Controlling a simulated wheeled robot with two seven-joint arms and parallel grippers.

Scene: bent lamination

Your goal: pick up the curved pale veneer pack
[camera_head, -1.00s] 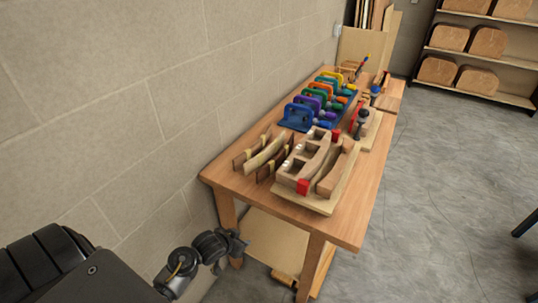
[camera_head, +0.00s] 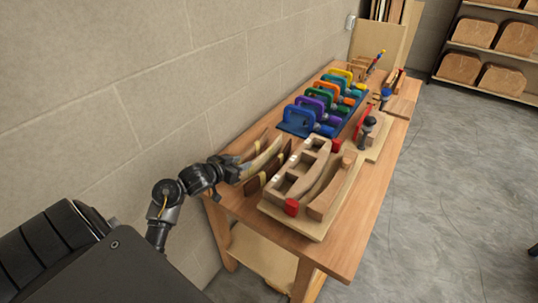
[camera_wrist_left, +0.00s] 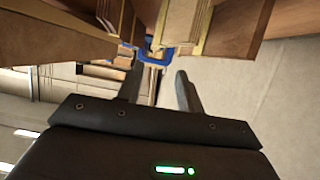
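The curved pale veneer pack (camera_head: 265,157) stands on edge at the near left end of the workbench, between two darker curved packs (camera_head: 281,162). My left gripper (camera_head: 242,168) is at the bench's left edge, at the near end of the pale pack. In the left wrist view my left gripper's fingers (camera_wrist_left: 159,88) are apart with nothing visibly held between them. Wooden pack ends show just beyond the fingertips there; whether the fingers touch the pale pack cannot be told. My right gripper is not in view.
A wooden form (camera_head: 305,173) with red end blocks sits on a board right of the packs. Several coloured clamps (camera_head: 318,110) stand in a row behind. A block wall (camera_head: 130,90) runs close along the bench's left side. Open floor lies to the right.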

